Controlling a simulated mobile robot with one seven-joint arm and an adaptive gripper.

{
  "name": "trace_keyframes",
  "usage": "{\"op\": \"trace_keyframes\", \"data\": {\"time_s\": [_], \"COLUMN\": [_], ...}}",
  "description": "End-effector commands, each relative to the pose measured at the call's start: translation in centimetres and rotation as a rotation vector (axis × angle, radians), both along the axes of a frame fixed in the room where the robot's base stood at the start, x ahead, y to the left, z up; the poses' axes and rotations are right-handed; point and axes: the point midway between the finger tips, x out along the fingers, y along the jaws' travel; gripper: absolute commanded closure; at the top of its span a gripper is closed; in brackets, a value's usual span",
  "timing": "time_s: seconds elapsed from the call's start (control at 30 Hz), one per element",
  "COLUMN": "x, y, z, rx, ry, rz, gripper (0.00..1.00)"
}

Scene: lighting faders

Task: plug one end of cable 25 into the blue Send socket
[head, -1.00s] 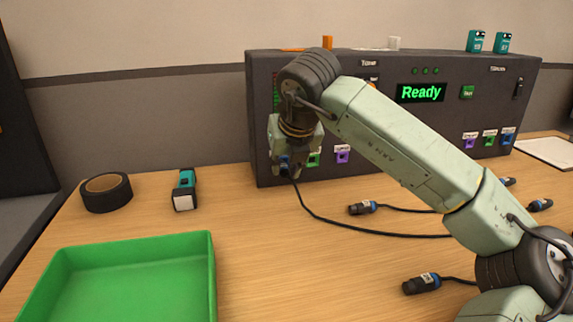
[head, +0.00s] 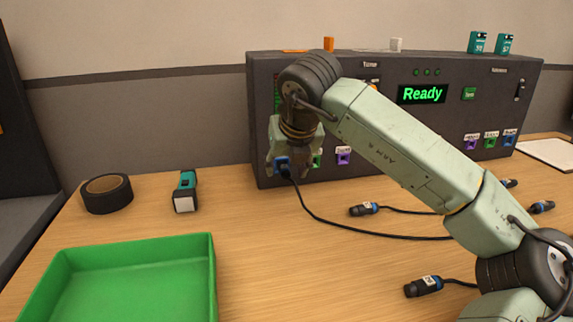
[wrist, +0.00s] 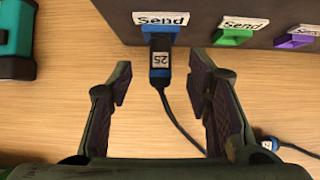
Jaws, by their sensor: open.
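A plug labelled 25 (wrist: 160,66) of the cable sits in the blue Send socket (wrist: 156,29) on the panel front, lined up with it; in the head view the plug (head: 286,171) shows just below my gripper. Its black lead runs down and away over the table. My gripper (wrist: 161,72) is open, with one finger on each side of the plug and a gap on both sides. In the head view my gripper (head: 289,162) is in front of the panel's lower left, and the blue socket (head: 281,160) is partly hidden by it.
Green (wrist: 233,38) and purple (wrist: 294,40) Send sockets stand to the right. Other plugs (head: 364,209) (head: 423,286) lie on the table. The panel display (head: 422,93) reads Ready.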

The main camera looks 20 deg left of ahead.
Motion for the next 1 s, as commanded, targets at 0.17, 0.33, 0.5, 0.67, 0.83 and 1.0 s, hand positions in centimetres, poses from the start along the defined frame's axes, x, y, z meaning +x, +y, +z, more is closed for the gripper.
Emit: {"op": "trace_keyframes", "data": {"time_s": [0.17,0.33,0.5,0.67,0.83,1.0], "x": [-0.3,-1.6,-3.3,-4.7,-5.5,-5.6], "y": [-0.2,-1.2,-2.4,-3.3,-3.8,-3.8], "z": [0.6,3.0,6.1,8.4,9.7,9.9], "rx": [0.000,-0.002,-0.001,0.000,0.000,0.000], "ry": [-0.001,-0.004,-0.003,-0.001,0.000,0.000], "rz": [-0.001,-0.002,-0.003,-0.002,-0.001,0.000], "gripper": [0.55,0.55,0.55,0.55,0.55,0.55]}}
